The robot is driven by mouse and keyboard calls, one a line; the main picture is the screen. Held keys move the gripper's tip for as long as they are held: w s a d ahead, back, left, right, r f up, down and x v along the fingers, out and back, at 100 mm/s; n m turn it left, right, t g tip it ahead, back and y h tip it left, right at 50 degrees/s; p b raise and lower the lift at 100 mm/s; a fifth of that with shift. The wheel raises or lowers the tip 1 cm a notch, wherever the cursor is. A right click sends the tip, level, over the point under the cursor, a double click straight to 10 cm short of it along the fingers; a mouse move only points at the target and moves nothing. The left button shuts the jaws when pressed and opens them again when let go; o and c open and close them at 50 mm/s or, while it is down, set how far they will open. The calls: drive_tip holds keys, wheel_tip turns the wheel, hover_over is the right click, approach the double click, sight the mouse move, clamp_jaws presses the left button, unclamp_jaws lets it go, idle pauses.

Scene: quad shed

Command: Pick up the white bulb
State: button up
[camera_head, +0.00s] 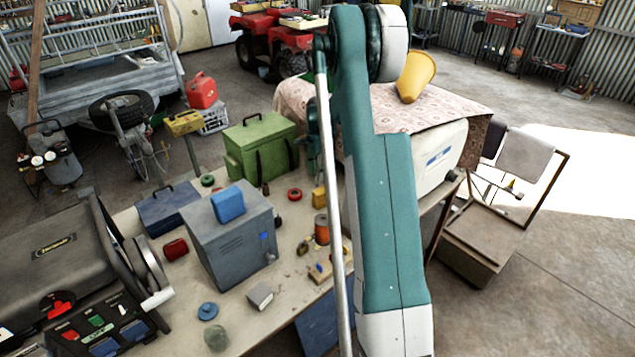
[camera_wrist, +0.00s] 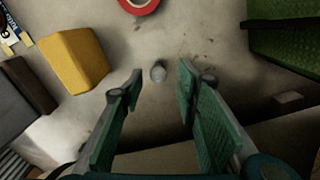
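In the wrist view a small, pale grey-white rounded object (camera_wrist: 158,72), which looks like the white bulb, lies on the worktop. My gripper (camera_wrist: 161,82) is open, with its green-padded fingers on either side of the bulb in the picture. The bulb appears between the fingertips, with a gap to each side and no visible contact. I cannot tell how far above the worktop the tips are. In the head view my arm covers much of the middle, and I cannot make out the bulb there.
A yellow block (camera_wrist: 75,60) lies left of the gripper and a red ring (camera_wrist: 138,4) lies beyond it. A green box (camera_head: 260,147) stands close by; it also shows in the wrist view (camera_wrist: 290,40). A grey box (camera_head: 230,240) stands on the worktop (camera_head: 237,312).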

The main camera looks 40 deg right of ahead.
drive_tip(key=shift+s+a+f, duration=0.1)
drive_tip(key=shift+f, duration=2.05)
drive_tip(key=c, duration=0.7)
